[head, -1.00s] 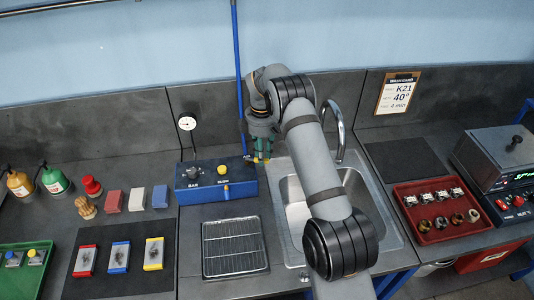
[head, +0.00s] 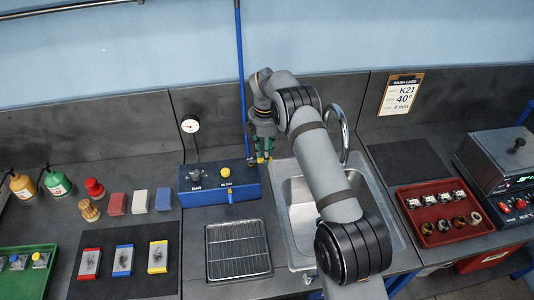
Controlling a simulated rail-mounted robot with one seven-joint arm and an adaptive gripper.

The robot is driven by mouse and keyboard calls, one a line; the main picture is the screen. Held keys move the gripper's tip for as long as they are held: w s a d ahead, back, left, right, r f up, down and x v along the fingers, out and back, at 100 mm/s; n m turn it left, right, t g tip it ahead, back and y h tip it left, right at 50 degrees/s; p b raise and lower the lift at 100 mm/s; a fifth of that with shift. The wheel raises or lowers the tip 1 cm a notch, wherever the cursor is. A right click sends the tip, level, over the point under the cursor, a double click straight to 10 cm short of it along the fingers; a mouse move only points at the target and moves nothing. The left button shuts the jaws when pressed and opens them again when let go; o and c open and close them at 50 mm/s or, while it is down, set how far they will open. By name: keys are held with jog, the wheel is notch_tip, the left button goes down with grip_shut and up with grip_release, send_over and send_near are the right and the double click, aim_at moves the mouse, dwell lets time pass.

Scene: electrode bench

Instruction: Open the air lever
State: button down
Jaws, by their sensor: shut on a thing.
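The blue box (head: 205,186) with a dark knob and a yellow knob stands left of the sink. A blue air pipe (head: 241,75) comes down the wall behind its right end. A small yellow part, which looks like the air lever (head: 251,162), shows at the foot of this pipe. My gripper (head: 265,159) points down just right of it, by the box's right end. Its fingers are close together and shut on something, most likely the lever. The grip itself is too small to see clearly.
The sink (head: 305,215) and its tap (head: 345,135) lie right of my gripper, under my arm. A wire rack (head: 238,250) lies in front of the box. A round gauge (head: 190,125) stands behind it. A red tray (head: 440,238) sits far right.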

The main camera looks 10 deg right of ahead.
jog(key=shift+w, duration=0.1)
jog(key=c, duration=1.6)
grip_release()
jog(key=shift+o, duration=0.6)
jog(key=shift+r, duration=0.1)
notch_tip(320, 180, up, 12)
